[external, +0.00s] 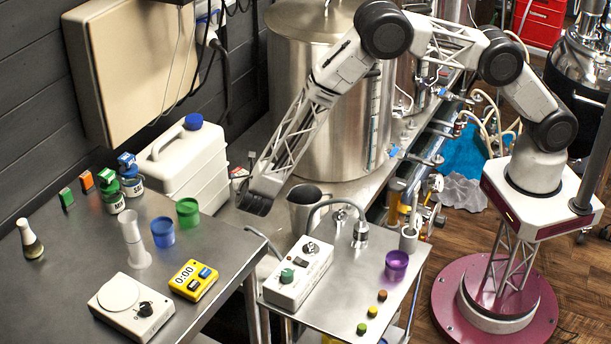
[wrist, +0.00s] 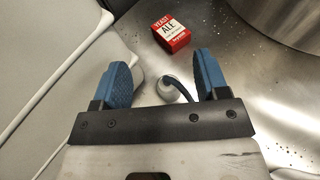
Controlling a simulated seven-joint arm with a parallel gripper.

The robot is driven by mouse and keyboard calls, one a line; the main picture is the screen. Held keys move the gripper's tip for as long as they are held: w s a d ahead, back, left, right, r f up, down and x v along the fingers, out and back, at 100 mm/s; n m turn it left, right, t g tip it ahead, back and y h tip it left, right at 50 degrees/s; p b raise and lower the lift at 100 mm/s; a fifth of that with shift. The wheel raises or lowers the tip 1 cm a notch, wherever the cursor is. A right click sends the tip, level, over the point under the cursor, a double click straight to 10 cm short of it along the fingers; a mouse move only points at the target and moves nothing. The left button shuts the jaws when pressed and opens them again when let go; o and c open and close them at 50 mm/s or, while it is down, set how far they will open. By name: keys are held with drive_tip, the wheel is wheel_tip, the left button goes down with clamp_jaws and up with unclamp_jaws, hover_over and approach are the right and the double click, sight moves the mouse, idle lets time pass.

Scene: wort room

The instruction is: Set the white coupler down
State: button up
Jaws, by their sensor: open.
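A small white round piece with a curved dark blue part, which looks like the white coupler (wrist: 168,92), shows in the wrist view. It appears to rest on the steel bench between my spread fingers, its lower part hidden by my gripper's dark bar. My gripper (wrist: 163,72) is open, a blue-padded finger on either side of the coupler. I see a gap to each finger. In the external view my gripper (external: 254,204) is low at the bench, left of the big kettle, and the coupler is not visible there.
A red yeast box (wrist: 171,33) stands just beyond my fingers. A white jerrycan (external: 186,160) with a blue cap is close on the left. The steel kettle (external: 312,95) is on the right, with a metal pitcher (external: 306,207) in front. Some bare bench (wrist: 235,75) lies between box and kettle.

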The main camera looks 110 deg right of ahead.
drive_tip(key=s+a+r+m+g+y, duration=0.1)
drive_tip(key=s+a+r+m+y, duration=0.2)
drive_tip(key=s+r, duration=0.7)
drive_tip(key=s+a+r+m+y, duration=0.1)
drive_tip(key=s+a+r+m, duration=0.4)
drive_tip(key=r, duration=0.9)
drive_tip(key=s+a+r+m+g+y, duration=0.1)
drive_tip(key=s+a+r+m+y, duration=0.3)
drive_tip(key=s+r, duration=0.7)
drive_tip(key=s+a+r+m+t+y, duration=0.1)
drive_tip(key=s+a+r, duration=0.3)
drive_tip(key=s, duration=0.8)
drive_tip(key=s+a+r+m+t+y, duration=0.2)
drive_tip(key=s+a, duration=0.5)
drive_tip(key=s, duration=0.4)
drive_tip(key=s+a+r+m+t+y, duration=0.1)
drive_tip(key=s+a+r+m+y, duration=0.2)
drive_tip(key=s, duration=0.9)
wheel_tip(320, 180, up, 3)
drive_tip(key=a, duration=0.2)
drive_tip(key=shift+s+a+t+y, duration=0.3)
drive_tip(key=shift+s+a, duration=0.05)
drive_tip(key=shift+a, duration=0.05)
